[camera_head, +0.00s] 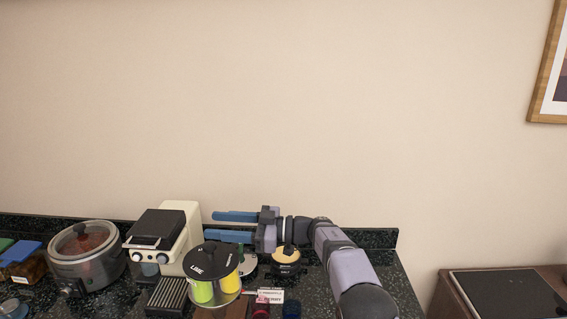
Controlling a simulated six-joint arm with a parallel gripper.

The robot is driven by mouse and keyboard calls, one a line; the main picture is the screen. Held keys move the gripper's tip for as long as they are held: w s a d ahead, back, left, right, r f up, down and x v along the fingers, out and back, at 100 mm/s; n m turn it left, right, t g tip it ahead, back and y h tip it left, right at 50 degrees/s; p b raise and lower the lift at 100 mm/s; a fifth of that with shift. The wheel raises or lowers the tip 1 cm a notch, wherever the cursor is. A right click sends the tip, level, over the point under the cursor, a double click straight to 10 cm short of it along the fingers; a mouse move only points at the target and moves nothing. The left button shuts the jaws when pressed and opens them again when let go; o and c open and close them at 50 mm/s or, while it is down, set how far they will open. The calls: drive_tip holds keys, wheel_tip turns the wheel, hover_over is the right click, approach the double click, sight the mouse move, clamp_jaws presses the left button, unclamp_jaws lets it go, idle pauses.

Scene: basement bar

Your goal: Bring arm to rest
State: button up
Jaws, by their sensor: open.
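My gripper (232,226) has two long blue fingers that point left, and they are apart with nothing between them. It is held above the back part of the dark speckled counter (115,292), in front of the low backsplash. My arm reaches up to it from the lower right. The lower finger is close to the cream coffee machine (192,235) and above the black-lidded canister (212,261); I cannot tell whether anything touches.
A slow cooker (87,265) with a glass lid stands at the left. Blue-lidded and green-lidded containers (20,252) are at the far left. A small round-topped item (286,255) stands below my gripper. A wooden cabinet (455,297) is at the right.

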drive_tip(key=w+d+r+m+t+h, duration=0.4)
drive_tip(key=w+d+m+t+h, duration=0.2)
drive_tip(key=w+d+m+t, duration=0.45)
drive_tip(key=s+d+f+m+h, duration=0.3)
drive_tip(key=d+f+h, duration=0.2)
drive_tip(key=d, duration=0.4)
drive_tip(key=s+d+f+m+h, duration=0.2)
drive_tip(key=s+d+f+h, duration=0.3)
drive_tip(key=d, duration=0.3)
drive_tip(key=s+d+f+m+g+h, duration=0.1)
drive_tip(key=s+d+f+g+h, duration=0.2)
drive_tip(key=s+f, duration=0.45)
drive_tip(key=s+d+f+m+g, duration=0.2)
drive_tip(key=s+d+f, duration=0.2)
drive_tip(key=s, duration=0.7)
drive_tip(key=s+a+f+g, duration=0.1)
drive_tip(key=s+f+g, duration=0.2)
drive_tip(key=s, duration=0.7)
drive_tip(key=s+f+g, duration=0.2)
drive_tip(key=s+g, duration=0.1)
drive_tip(key=s, duration=0.6)
wheel_tip(320, 180, up, 12)
drive_tip(key=p, duration=1.1)
drive_tip(key=shift+s+y+p, duration=0.2)
drive_tip(key=shift+y+p, duration=0.2)
